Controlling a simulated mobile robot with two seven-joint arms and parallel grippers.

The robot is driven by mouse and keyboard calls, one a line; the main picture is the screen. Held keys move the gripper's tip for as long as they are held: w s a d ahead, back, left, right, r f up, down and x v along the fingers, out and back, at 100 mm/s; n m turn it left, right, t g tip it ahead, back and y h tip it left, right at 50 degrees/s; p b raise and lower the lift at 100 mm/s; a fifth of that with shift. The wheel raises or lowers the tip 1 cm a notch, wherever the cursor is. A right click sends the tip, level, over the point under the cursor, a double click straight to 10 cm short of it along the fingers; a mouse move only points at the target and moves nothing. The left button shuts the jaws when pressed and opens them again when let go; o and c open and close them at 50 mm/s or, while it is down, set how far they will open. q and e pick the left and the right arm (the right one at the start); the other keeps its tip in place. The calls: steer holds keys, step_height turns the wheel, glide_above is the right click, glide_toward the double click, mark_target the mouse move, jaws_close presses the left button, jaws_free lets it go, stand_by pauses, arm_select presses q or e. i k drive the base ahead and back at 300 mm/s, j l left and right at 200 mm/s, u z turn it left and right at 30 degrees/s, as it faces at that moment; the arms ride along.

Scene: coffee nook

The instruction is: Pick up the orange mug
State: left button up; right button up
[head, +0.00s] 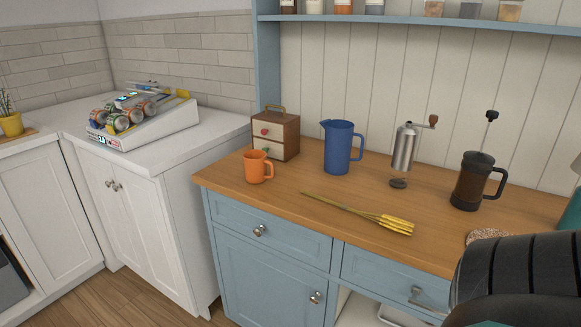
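The orange mug (255,168) stands upright on the wooden counter (290,205), near its left end. Its handle points to the right. It stands in front of a small wooden box with white drawers. Nothing touches the mug from my side. Part of my arm, dark and ribbed, fills the lower right corner, far to the right of the mug. Neither of my grippers shows in the head view.
A small drawer box (288,138) stands behind the mug, and a blue pitcher (338,150) to its right. A yellow-tipped bundle of stalks (385,219) lies in front. A metal grinder (404,150) and French press (470,185) stand farther right. A can rack (150,122) sits on the white counter.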

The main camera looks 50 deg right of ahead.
mark_target(255, 161)
steer(key=z, duration=1.3)
steer(key=i+j, duration=0.2)
steer(key=j, duration=0.2)
steer(key=i+j+z, duration=0.15)
steer(key=i+j, duration=0.1)
steer(key=j, duration=0.1)
